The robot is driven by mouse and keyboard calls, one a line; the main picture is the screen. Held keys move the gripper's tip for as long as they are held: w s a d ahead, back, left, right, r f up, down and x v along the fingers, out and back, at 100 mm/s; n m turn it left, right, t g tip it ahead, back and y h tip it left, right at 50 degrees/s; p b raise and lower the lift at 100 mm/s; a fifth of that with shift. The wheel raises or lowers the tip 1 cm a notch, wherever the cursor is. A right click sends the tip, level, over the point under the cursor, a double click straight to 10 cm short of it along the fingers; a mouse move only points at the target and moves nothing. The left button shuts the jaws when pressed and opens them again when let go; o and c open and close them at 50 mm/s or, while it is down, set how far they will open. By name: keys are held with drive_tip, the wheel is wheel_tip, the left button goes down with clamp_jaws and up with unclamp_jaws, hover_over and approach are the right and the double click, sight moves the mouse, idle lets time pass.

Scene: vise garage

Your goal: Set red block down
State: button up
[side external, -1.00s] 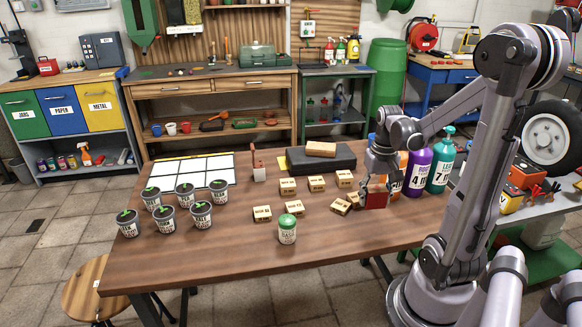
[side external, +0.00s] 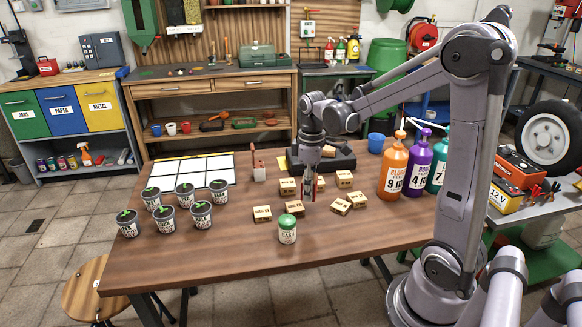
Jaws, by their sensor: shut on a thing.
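My gripper (side external: 312,190) is over the middle of the table among the small wooden blocks. It is shut on the red block (side external: 319,184), which shows only as a narrow red strip, mostly hidden by the fingers. Whether the block touches the tabletop or hangs just above it I cannot tell. Small wooden blocks with printed labels lie around it: one to the left (side external: 288,187), one to the right (side external: 345,179) and others nearer the front (side external: 295,208).
A dark slab (side external: 342,161) lies behind my gripper. A green-capped jar (side external: 287,230) stands in front. Labelled pots (side external: 166,220) and a white grid sheet (side external: 190,170) are left. Orange (side external: 393,172) and purple (side external: 419,165) bottles stand right. The table's front right is clear.

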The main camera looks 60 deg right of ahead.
drive_tip(key=w+a+n, duration=0.4)
drive_tip(key=w+a, duration=0.1)
drive_tip(key=a, duration=0.1)
hover_over(244, 246)
drive_tip(key=shift+n, duration=0.3)
wheel_tip(244, 246, down, 7)
drive_tip(key=shift+d+f, duration=0.1)
drive_tip(key=shift+d, duration=0.05)
drive_tip(key=shift+f, duration=2.05)
drive_tip(key=shift+f, duration=0.1)
drive_tip(key=o, duration=1.2)
